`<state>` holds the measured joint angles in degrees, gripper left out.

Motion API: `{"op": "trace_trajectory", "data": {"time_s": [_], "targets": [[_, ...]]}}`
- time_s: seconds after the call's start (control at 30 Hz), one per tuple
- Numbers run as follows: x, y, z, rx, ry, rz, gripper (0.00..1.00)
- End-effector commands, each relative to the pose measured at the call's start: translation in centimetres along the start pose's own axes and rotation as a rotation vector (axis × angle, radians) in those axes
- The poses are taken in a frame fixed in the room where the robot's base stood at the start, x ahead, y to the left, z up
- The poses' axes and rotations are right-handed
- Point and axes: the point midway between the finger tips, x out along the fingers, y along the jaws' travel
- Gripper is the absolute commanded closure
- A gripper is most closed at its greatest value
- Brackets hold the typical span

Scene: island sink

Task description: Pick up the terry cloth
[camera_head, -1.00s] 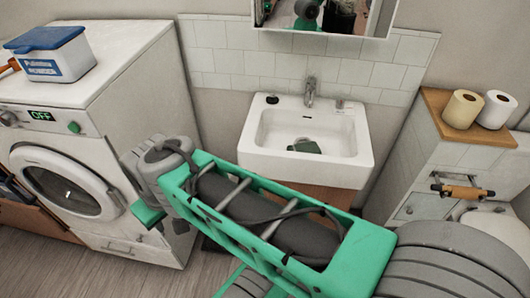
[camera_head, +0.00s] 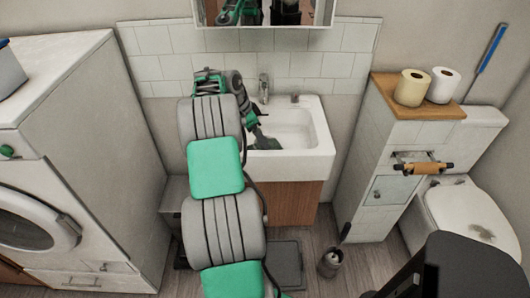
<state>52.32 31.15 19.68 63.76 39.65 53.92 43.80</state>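The white sink (camera_head: 318,150) stands against the tiled wall, right of my arm. My arm reaches up in front of the sink's left side and bends over into the basin. My gripper (camera_head: 259,134) points down at the left part of the basin. A dark grey-green patch at its tip may be the terry cloth or part of the fingers; I cannot tell which. Whether the fingers are open or shut is too small to see. No cloth shows clearly elsewhere in the basin.
The tap (camera_head: 263,88) rises behind the basin close to my gripper. A mirror cabinet (camera_head: 318,15) hangs above. A washing machine (camera_head: 85,125) stands left. A tiled ledge with toilet rolls (camera_head: 412,87) and the toilet (camera_head: 470,215) stand right. A small bin (camera_head: 331,262) is on the floor.

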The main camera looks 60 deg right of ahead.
Motion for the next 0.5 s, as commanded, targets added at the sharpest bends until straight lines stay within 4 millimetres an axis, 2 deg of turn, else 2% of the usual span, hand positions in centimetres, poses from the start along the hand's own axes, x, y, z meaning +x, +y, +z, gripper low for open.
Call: {"op": "trace_trajectory", "data": {"time_s": [0.1,0.27,0.5], "targets": [[2.3,0.0,0.0,-0.002,0.0,0.001,0.06],[3.8,0.0,0.1,-0.004,-0.001,-0.001,0.06],[7.8,-0.1,0.3,-0.005,-0.001,0.001,0.06]]}}
